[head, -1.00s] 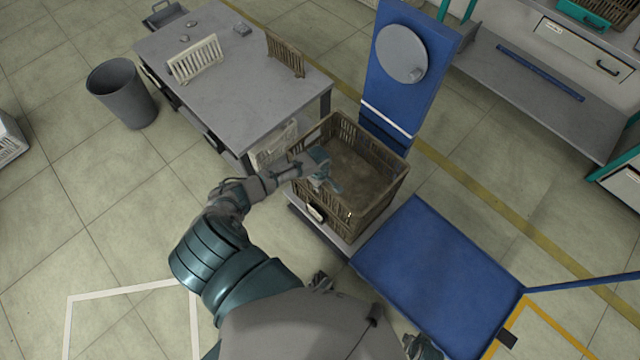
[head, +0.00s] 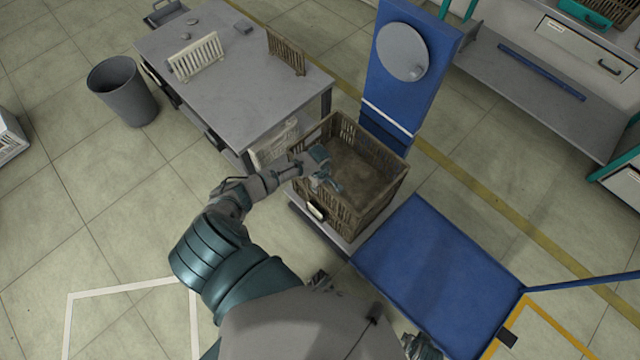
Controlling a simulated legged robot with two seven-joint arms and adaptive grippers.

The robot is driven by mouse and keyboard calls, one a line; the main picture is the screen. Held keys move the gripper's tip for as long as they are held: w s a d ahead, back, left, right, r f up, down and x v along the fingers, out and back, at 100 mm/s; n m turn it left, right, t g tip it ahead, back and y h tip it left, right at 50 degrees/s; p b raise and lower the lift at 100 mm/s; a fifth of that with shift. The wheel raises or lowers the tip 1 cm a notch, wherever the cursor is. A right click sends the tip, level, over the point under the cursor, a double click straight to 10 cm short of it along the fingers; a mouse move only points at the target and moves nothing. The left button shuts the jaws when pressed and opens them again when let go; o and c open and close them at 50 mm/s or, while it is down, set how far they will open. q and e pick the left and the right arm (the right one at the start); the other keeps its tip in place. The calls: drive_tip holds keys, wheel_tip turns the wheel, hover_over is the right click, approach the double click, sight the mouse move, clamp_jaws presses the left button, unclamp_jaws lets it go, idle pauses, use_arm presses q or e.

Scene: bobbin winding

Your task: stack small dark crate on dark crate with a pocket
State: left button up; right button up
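A dark brown slatted crate (head: 381,212) stands on a low grey platform in the middle. It has a pale pocket or label (head: 316,211) on its near left wall, and its inside looks empty with a brown floor. My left gripper (head: 328,182) is at the crate's left side, reaching over the rim above the inside. Its fingers are small and partly blend with the crate, so I cannot tell whether they are open or touch it. A small dark slatted piece (head: 286,52) stands on the grey table.
A grey table (head: 240,95) stands at the left, with a white slatted piece (head: 196,57) on it. A grey bin (head: 124,92) is beside it. A blue panel (head: 405,75) rises behind the crate; a blue platform (head: 435,270) lies right of it. Open floor is at left.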

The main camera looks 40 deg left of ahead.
use_arm(q)
drive_tip(key=shift+s+f, duration=0.1)
wheel_tip(320, 180, up, 12)
idle(0.4)
drive_tip(key=s+d+f+m+t+h, duration=0.1)
drive_tip(key=s+d+f+m, duration=0.2)
drive_tip(key=s+d+m, duration=1)
drive_tip(key=s+d+r+m+t, duration=0.1)
drive_tip(key=s+d+r+m, duration=0.2)
drive_tip(key=s+r+m, duration=0.45)
use_arm(e)
wheel_tip(320, 180, up, 15)
use_arm(q)
drive_tip(key=s+f+p, duration=0.1)
drive_tip(key=s+f, duration=0.2)
drive_tip(key=f, duration=1.1)
drive_tip(key=s+f+n+p, duration=0.1)
drive_tip(key=s+f, duration=0.2)
drive_tip(key=f, duration=1)
drive_tip(key=shift+f+g+y, duration=0.3)
drive_tip(key=shift+f+y, duration=0.1)
use_arm(e)
drive_tip(key=s+f, duration=0.2)
drive_tip(key=f, duration=1.1)
drive_tip(key=s+f, duration=0.2)
drive_tip(key=f, duration=1.1)
drive_tip(key=shift+s+d, duration=0.25)
drive_tip(key=shift+d, duration=0.05)
